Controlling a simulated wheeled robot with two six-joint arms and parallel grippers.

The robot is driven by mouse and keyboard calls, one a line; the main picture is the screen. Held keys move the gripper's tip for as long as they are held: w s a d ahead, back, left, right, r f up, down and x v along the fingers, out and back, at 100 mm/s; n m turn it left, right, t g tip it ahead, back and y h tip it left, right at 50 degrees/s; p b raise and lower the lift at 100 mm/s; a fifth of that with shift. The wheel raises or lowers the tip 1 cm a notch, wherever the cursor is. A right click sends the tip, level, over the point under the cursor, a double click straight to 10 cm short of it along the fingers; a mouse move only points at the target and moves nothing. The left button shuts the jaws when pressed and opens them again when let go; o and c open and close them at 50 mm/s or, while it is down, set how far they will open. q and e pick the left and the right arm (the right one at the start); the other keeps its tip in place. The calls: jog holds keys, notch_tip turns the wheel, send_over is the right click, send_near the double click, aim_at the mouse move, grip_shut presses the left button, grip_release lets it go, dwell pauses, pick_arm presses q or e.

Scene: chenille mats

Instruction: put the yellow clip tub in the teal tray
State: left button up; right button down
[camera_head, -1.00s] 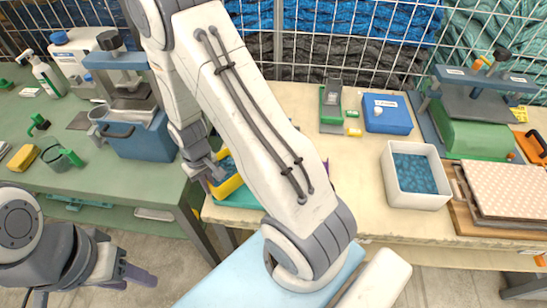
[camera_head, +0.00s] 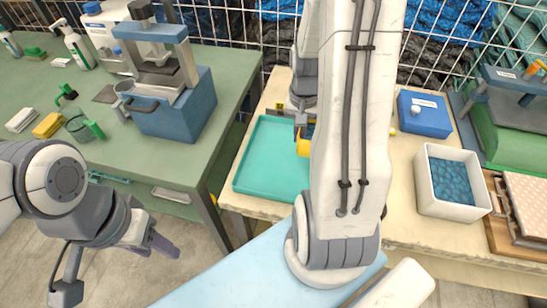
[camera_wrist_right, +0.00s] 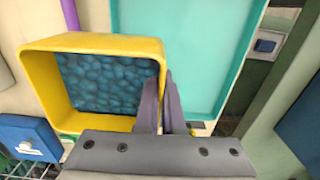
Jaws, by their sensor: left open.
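The yellow clip tub (camera_wrist_right: 97,43) holds blue-teal pieces and is large in the right wrist view. Its right wall in that view passes between the fingertips of my right gripper (camera_wrist_right: 162,105), shut on it. In the head view only a bit of the tub (camera_head: 303,147) shows below my right gripper (camera_head: 300,122), because my right arm hides the rest. The teal tray (camera_head: 265,160) lies flat on the table, bare where visible. The tub is at its right side; its height above the table is unclear. My left gripper (camera_head: 156,245) is open and empty, low at the left.
A blue box (camera_head: 425,114) and a white bin of blue pieces (camera_head: 450,180) stand to the right on the table. A green bench (camera_head: 235,70) with a blue press (camera_head: 175,95) is at the left. A wire grid (camera_head: 265,30) runs behind. A purple item (camera_wrist_right: 70,14) lies near the tub.

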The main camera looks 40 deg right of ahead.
jog(key=p, duration=0.2)
send_over(264, 164)
notch_tip(264, 164, down, 6)
jog(key=shift+d+r, duration=0.1)
jog(key=shift+r, duration=0.1)
notch_tip(264, 164, down, 4)
jog(key=shift+r, duration=0.15)
jog(key=shift+f, duration=0.25)
jog(key=shift+f, duration=0.15)
jog(key=c, duration=1)
grip_release()
jog(key=shift+c, duration=0.2)
